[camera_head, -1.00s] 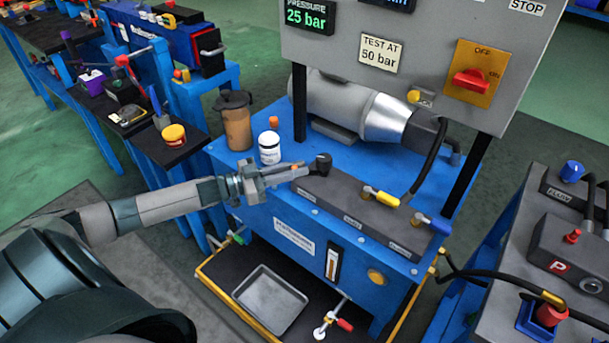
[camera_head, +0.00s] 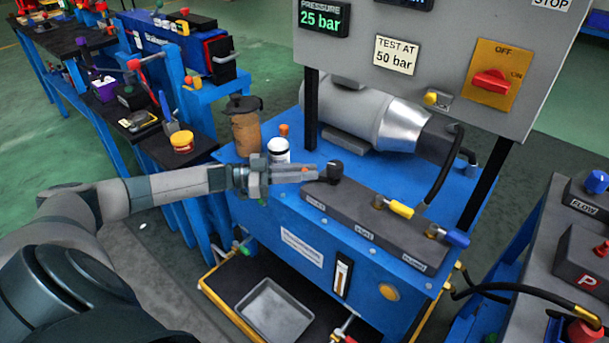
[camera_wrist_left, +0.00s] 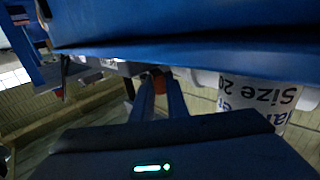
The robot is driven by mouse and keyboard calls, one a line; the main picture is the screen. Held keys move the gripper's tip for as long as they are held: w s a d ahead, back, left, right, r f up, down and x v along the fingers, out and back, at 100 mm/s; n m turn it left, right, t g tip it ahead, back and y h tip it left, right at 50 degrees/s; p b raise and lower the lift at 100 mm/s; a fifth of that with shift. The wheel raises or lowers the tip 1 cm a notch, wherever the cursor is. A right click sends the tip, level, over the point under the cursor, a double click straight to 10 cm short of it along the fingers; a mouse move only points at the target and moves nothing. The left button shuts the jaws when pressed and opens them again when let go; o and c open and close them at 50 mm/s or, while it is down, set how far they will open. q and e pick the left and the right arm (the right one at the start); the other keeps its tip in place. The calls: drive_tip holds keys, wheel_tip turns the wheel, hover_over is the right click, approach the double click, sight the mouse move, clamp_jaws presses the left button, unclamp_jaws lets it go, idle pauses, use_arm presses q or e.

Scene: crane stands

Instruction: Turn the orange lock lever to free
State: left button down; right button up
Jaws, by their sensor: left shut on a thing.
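My left gripper (camera_head: 312,172) comes in from the left over the blue test bench. It is shut on a small orange piece (camera_head: 305,169), which looks like the lock lever, beside a black knob (camera_head: 333,170) on the grey valve block. In the left wrist view the orange piece (camera_wrist_left: 158,83) shows between the two fingers. The fingers hide most of it, so I cannot tell its angle. My right gripper is not in view.
A white jar (camera_head: 279,151) stands close behind my left gripper, with a brown jug (camera_head: 245,133) behind it. A yellow lever (camera_head: 400,208) and a blue lever (camera_head: 457,238) are on the valve block (camera_head: 370,222). A grey panel (camera_head: 440,65) stands above the bench.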

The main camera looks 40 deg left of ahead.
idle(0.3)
use_arm(q)
drive_tip(key=c, duration=1.7)
unclamp_jaws()
drive_tip(key=shift+c, duration=0.2)
drive_tip(key=shift+s+a, duration=0.1)
drive_tip(key=v, duration=1.7)
drive_tip(key=shift+a, duration=0.15)
